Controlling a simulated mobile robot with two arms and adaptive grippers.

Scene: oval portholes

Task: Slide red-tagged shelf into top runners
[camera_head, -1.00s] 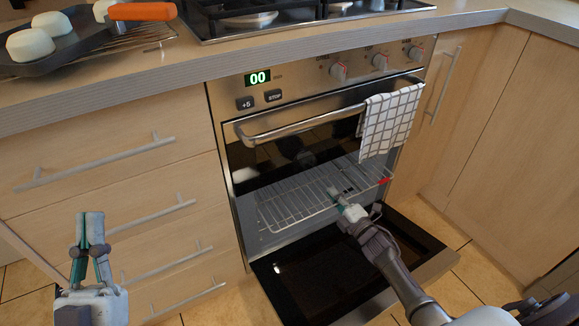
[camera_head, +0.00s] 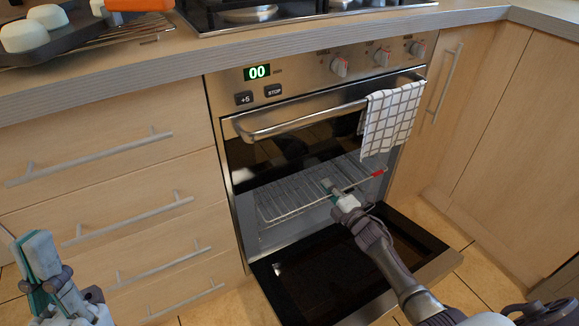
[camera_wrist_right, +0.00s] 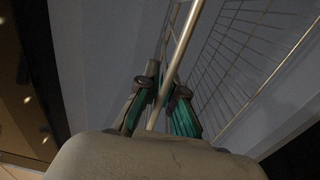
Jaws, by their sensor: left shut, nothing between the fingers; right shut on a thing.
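The wire shelf (camera_head: 285,206) with a red tag (camera_head: 377,174) at its right front sits inside the oven opening, its front bar near the mouth. My right gripper (camera_head: 328,186) is shut on the shelf's front bar, near the middle. In the right wrist view, the bar (camera_wrist_right: 185,40) runs between the two fingers (camera_wrist_right: 163,85), and more wires stretch off to the right. My left gripper (camera_head: 35,252) is shut and empty, in front of the drawers at lower left. Which runners the shelf's sides meet is too small to tell.
The dark oven door (camera_head: 330,275) is folded down under my right arm. A checked towel (camera_head: 388,120) hangs from the oven handle (camera_head: 290,124), above the shelf's right side. Drawers with bar handles (camera_head: 90,160) are on the left, and a counter with a tray (camera_head: 65,42) is above.

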